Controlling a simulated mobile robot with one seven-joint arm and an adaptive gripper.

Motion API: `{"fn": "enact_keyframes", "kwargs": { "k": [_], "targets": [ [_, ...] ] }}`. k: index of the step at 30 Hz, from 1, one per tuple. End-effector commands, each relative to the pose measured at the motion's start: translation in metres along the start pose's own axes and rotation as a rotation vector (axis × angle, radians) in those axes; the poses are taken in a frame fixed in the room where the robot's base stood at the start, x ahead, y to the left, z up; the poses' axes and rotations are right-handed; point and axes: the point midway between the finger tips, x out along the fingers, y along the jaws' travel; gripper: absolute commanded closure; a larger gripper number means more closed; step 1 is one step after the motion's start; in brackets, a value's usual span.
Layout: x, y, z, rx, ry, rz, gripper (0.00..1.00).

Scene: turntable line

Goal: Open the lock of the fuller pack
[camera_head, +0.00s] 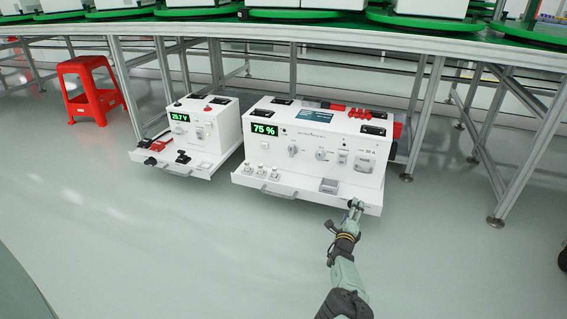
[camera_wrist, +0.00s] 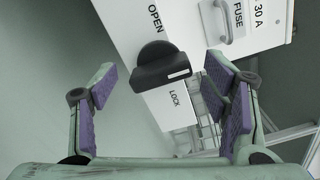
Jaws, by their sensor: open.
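The larger white pack (camera_head: 312,150) on the right reads 75 % on its green display (camera_head: 264,130). The smaller white pack (camera_head: 205,140) on the left has a display that seems to read 25.7 V. My gripper (camera_head: 354,206) is at the right end of the larger pack's front ledge. In the wrist view my gripper (camera_wrist: 160,74) is open, with a black lock knob (camera_wrist: 157,66) between its purple-padded fingers, gaps showing on both sides. The labels OPEN (camera_wrist: 155,18) and LOCK (camera_wrist: 174,98) flank the knob. Its white mark is at its right end.
Both packs stand on the floor under a green-topped line (camera_head: 300,28) with metal legs. A leg (camera_head: 430,118) stands right of the larger pack. A red stool (camera_head: 88,88) is at the left. The floor in front is clear. A fuse handle (camera_wrist: 224,22) is near my right finger.

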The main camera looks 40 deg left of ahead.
Motion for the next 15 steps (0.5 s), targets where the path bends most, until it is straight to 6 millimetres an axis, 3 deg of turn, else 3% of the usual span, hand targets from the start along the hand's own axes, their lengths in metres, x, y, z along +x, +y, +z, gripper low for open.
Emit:
{"fn": "enact_keyframes", "kwargs": {
  "k": [15],
  "targets": [
    [-0.0002, 0.0001, -0.0013, 0.791, 0.002, -0.001, 0.32]
  ]
}}
